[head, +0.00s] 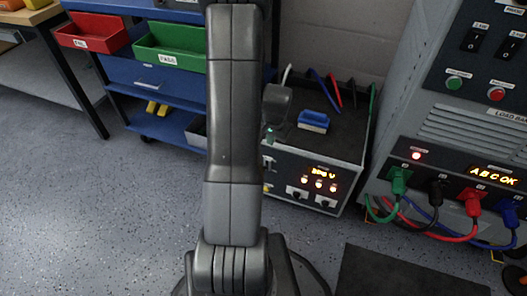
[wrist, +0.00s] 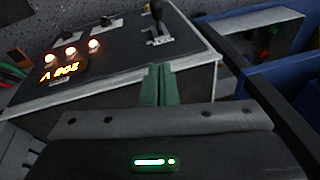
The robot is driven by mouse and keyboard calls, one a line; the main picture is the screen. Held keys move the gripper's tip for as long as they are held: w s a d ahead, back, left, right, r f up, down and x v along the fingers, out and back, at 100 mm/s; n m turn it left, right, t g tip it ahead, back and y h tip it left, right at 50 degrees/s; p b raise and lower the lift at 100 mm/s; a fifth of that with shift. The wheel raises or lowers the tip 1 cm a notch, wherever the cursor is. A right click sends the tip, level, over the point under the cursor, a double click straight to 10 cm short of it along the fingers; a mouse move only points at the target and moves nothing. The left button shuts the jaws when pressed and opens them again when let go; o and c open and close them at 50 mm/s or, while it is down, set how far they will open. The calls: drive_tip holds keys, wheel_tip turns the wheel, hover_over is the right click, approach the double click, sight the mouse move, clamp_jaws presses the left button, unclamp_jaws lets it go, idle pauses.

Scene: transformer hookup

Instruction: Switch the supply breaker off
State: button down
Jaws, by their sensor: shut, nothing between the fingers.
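The supply unit is a grey box with a black front panel (head: 290,173). Its amber display and three red lamps are lit; the panel also shows in the wrist view (wrist: 118,50). In the wrist view a black lever (wrist: 158,36) on a pale plate, which looks like the breaker, stands beyond the fingertips. Its setting is unclear. My gripper (wrist: 158,85) has green fingers, shut together and empty, near the panel edge and apart from the lever. Its tips show small beside my arm in the head view (head: 269,134).
The load bank (head: 440,123) at right has coloured plugs and a lit display. A blue cart (head: 140,83) with red and green bins stands at left. The floor at left is clear.

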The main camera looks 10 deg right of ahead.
drive_tip(key=shift+s, duration=0.1)
idle(0.3)
drive_tip(key=b+x, duration=0.4)
drive_tip(key=x, duration=0.6)
drive_tip(key=shift+a+f, duration=0.1)
drive_tip(key=shift+f, duration=0.2)
drive_tip(key=shift+s+a+f+b, duration=0.25)
drive_tip(key=shift+a+f, duration=0.05)
drive_tip(key=shift+f, duration=0.15)
drive_tip(key=shift+s+a+f+b, duration=0.2)
drive_tip(key=shift+a+f+b, duration=0.1)
drive_tip(key=shift+f, duration=0.15)
drive_tip(key=shift+s+a+f, duration=0.2)
drive_tip(key=shift+a+f, duration=0.1)
drive_tip(key=shift+f, duration=0.1)
